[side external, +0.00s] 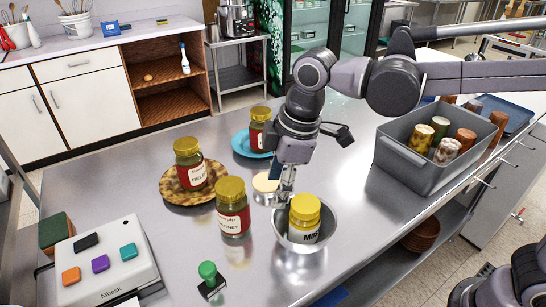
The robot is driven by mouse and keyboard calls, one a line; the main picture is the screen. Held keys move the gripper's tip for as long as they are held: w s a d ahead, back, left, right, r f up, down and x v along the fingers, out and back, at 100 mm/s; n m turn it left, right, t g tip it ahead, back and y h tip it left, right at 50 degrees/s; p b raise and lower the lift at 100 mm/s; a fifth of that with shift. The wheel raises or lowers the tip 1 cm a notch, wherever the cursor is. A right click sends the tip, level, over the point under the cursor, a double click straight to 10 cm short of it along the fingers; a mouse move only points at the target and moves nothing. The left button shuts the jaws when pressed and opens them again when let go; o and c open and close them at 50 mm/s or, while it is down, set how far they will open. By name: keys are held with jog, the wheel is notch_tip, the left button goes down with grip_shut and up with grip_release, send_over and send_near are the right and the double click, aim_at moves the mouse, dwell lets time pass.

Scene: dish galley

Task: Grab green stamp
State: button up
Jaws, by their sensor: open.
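The green stamp (208,278) stands on the steel table near the front edge of the side external view, with a round green knob above a black base. My gripper (284,196) points down over the metal bowl (284,236), up and to the right of the stamp and well apart from it. The gripper is open; its fingertips are small and partly hidden by the bowl and the jar. A yellow-lidded jar (304,212) stands in the bowl, close beside the gripper.
A white box (100,265) with coloured blocks lies left of the stamp. Table around the stamp is mostly clear.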

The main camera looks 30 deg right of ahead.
aim_at(209, 270)
jog(key=s+a+f+n, duration=0.1)
jog(key=a+n, duration=0.1)
jog(key=a, duration=0.3)
jog(key=a+f+n+g, duration=0.1)
jog(key=a+n, duration=0.2)
jog(key=a, duration=0.2)
jog(key=s+a+f+n+g+h, duration=0.1)
jog(key=a+f+n, duration=0.1)
jog(key=a, duration=0.4)
jog(key=shift+s, duration=0.3)
jog(key=shift+s+a+f+n, duration=0.1)
jog(key=shift+a+f+n, duration=0.1)
jog(key=shift+n, duration=0.1)
notch_tip(209, 270, down, 5)
jog(key=shift+f, duration=0.2)
jog(key=shift+w+a+f, duration=0.1)
jog(key=shift+w+f, duration=0.1)
jog(key=shift+f, duration=1.15)
jog(key=shift+w+a+f, duration=0.1)
jog(key=shift+w+f, duration=0.1)
jog(key=shift+f, duration=1.1)
jog(key=shift+c, duration=0.3)
grip_shut()
